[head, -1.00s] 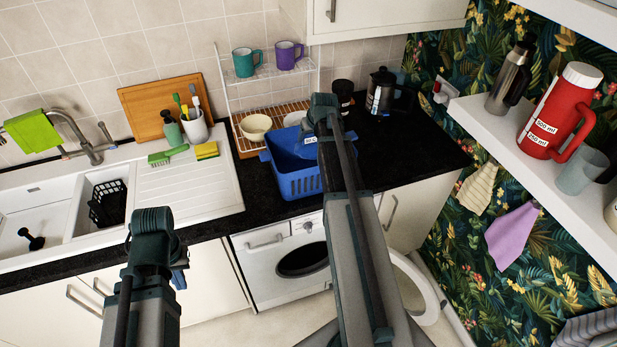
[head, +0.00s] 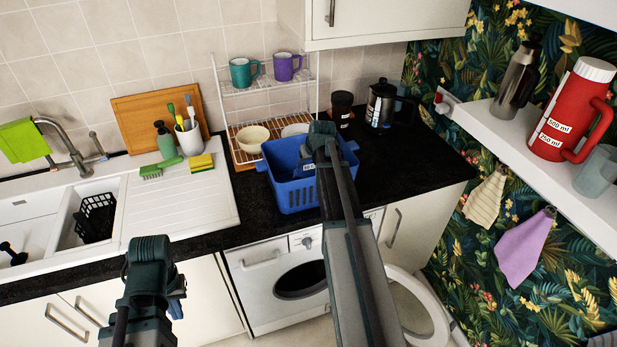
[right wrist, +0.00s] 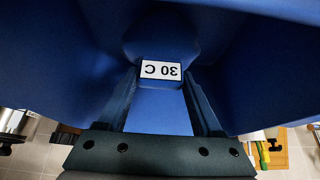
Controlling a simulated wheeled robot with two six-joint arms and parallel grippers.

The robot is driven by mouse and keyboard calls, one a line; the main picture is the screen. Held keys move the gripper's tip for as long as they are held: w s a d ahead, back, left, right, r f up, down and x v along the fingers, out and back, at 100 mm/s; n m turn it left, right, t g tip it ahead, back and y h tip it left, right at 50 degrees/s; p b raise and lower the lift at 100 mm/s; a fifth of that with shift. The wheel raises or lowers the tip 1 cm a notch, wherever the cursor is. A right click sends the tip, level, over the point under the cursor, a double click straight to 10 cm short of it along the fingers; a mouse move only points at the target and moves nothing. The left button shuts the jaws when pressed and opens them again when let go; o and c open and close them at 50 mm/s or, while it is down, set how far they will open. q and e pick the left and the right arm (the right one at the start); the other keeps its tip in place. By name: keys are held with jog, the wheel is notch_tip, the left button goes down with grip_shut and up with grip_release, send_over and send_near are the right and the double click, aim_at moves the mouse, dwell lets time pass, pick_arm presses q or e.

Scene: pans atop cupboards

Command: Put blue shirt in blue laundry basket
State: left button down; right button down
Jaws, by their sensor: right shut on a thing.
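The blue laundry basket (head: 294,196) stands on the black worktop above the washing machine. How far the shirt is inside the basket cannot be told. My left gripper (head: 176,293) hangs in front of the cupboards, away from the basket; its fingers are mostly hidden.
A wire rack (head: 262,108) with mugs and bowls stands behind the basket. The washing machine's round door (head: 418,312) hangs open below. The right worktop (head: 425,160) is clear.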

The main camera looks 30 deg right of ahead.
aim_at(309, 168)
jog(key=shift+f+b, duration=1.8)
jog(key=shift+f, duration=0.15)
jog(key=shift+c, duration=0.2)
grip_release()
jog(key=shift+r, duration=0.25)
jog(key=p+v, duration=1)
jog(key=v, duration=0.1)
jog(key=shift+s+r, duration=0.25)
jog(key=shift+r, duration=0.1)
